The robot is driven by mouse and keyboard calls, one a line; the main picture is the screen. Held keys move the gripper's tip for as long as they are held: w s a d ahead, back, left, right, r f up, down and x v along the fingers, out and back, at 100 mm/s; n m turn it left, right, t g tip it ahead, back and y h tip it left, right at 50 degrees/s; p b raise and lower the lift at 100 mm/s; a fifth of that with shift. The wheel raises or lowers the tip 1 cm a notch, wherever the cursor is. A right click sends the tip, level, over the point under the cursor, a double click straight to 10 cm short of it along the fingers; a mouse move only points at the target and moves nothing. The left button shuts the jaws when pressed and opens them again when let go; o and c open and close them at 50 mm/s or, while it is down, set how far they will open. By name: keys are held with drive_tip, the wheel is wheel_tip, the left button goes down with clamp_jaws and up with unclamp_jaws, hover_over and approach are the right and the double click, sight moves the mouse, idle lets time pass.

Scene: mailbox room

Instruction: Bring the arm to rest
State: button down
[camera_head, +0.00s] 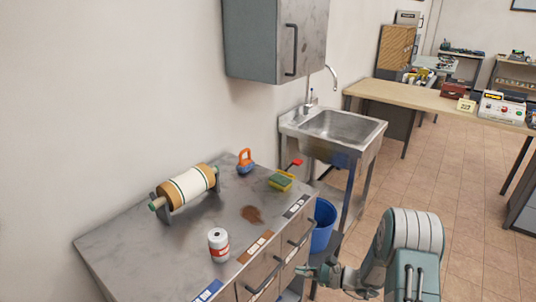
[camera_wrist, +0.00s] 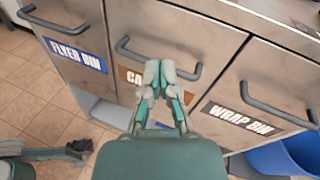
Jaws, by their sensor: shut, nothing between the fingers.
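My gripper (camera_head: 312,272) is in front of the counter's drawers, low at the bottom of the head view. In the wrist view my gripper (camera_wrist: 154,78) is shut and empty, its fingertips together. It points at the middle drawer (camera_wrist: 140,20), whose brown label is partly hidden by the fingers. A grey bar handle (camera_wrist: 190,74) runs behind the fingertips; I cannot tell whether they touch it.
The grey counter (camera_head: 130,250) holds a roller (camera_head: 187,187), a can (camera_head: 218,245), an orange-and-blue object (camera_head: 245,162) and a sponge (camera_head: 281,181). A cabinet (camera_head: 275,40) hangs above. Tiled floor (camera_head: 465,190) is clear at right.

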drive_tip(key=s+a+r+n+g+h, duration=0.25)
drive_tip(key=s+r+n, duration=0.3)
drive_tip(key=r, duration=0.35)
drive_tip(key=s+a+r+n+g+h, duration=0.1)
drive_tip(key=s+r+n+g+h, duration=0.35)
drive_tip(key=r, duration=0.45)
drive_tip(key=s+d+r+n+t+h, duration=0.3)
drive_tip(key=s+d+r+n+h, duration=0.1)
drive_tip(key=s, duration=0.5)
drive_tip(key=s+d+r+n+t+h, duration=0.4)
drive_tip(key=s+r, duration=0.3)
drive_tip(key=s, duration=0.2)
drive_tip(key=shift+s+n+h, duration=0.3)
drive_tip(key=shift+s+n, duration=0.05)
drive_tip(key=shift+n, duration=0.25)
drive_tip(key=shift+d, duration=0.1)
